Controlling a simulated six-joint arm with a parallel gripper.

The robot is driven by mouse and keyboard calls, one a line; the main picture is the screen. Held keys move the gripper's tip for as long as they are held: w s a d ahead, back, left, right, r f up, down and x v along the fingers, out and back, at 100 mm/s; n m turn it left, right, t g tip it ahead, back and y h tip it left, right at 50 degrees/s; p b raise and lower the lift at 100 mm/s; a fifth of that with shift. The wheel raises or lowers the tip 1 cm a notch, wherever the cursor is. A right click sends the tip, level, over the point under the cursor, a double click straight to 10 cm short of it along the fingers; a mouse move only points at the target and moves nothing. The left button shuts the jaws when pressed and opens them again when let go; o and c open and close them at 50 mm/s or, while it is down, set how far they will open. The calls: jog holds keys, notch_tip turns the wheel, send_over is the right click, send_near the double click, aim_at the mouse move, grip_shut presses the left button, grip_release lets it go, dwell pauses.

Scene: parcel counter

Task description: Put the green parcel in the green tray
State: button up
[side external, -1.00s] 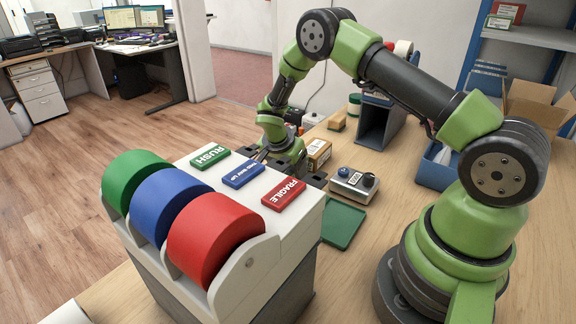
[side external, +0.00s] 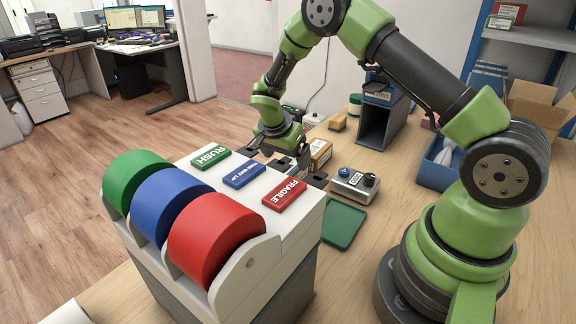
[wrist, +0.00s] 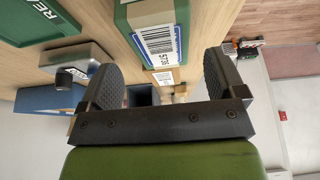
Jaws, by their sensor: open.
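The green parcel (wrist: 152,22), a box with a green face and a white barcode label, shows in the wrist view between and beyond the fingers of my gripper (wrist: 162,64). The fingers are apart, with a gap on each side of it; contact is not visible.
The dispenser (side external: 262,258) carries red, blue and green rolls and stands close to my gripper. A brown box (side external: 320,154) and a grey device with knobs (side external: 353,187) stand just beyond. A blue bin (side external: 436,172) and a dark upright holder (side external: 381,125) are farther back.

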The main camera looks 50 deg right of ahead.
jog(key=v, duration=0.5)
jog(key=shift+d+r, duration=0.1)
jog(key=s+a+r+n+t+y, duration=0.2)
jog(key=s+a+r+n, duration=0.2)
jog(key=s+r, duration=0.3)
jog(key=s+a+r+n+t+y, duration=0.2)
jog(key=s+a+r+n, duration=0.2)
jog(key=s+r, duration=0.3)
notch_tip(320, 180, up, 5)
jog(key=shift+s+a+n+t, duration=0.15)
jog(key=shift+s+n+t, duration=0.05)
jog(key=shift+n+t, duration=0.1)
jog(key=shift+o, duration=0.4)
jog(key=s+a+r+n+t+y, duration=0.1)
jog(key=s+a+n+t+y, duration=0.1)
jog(key=s, duration=0.5)
jog(key=a+n, duration=0.1)
jog(key=n, duration=0.1)
jog(key=shift+s+a+n+y, duration=0.2)
jog(key=shift+s+n+y, duration=0.05)
jog(key=shift+n+y, duration=0.05)
